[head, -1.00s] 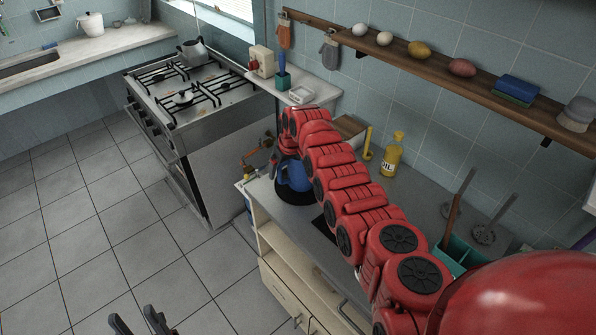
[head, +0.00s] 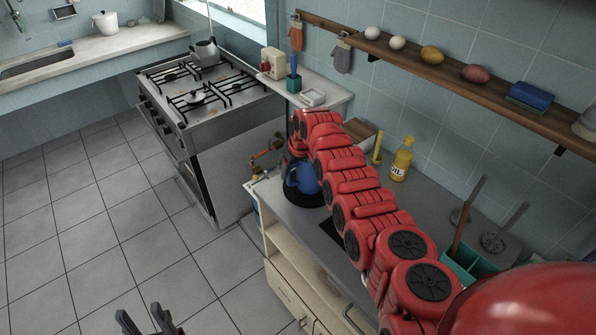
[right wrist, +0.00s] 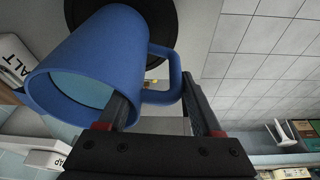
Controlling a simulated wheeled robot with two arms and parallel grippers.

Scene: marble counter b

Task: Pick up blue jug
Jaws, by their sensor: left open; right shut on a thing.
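The blue jug (head: 303,182) is on the counter near its left end, above a round black mat (head: 313,203). It also shows large in the right wrist view (right wrist: 95,65), with its open mouth toward the lower left. My right gripper (right wrist: 155,95) is shut on the jug's handle, one finger on each side of it. In the head view my red right arm hides that gripper and part of the jug. I cannot tell whether the jug still touches the mat. My left gripper (head: 146,318) is open and empty at the bottom left, over the floor.
A yellow oil bottle (head: 401,160) stands behind my right arm, near the wall. A green utensil holder (head: 470,262) is at the right of the counter. The stove (head: 200,95) stands beyond the counter's left end. A wooden shelf (head: 440,73) runs along the wall.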

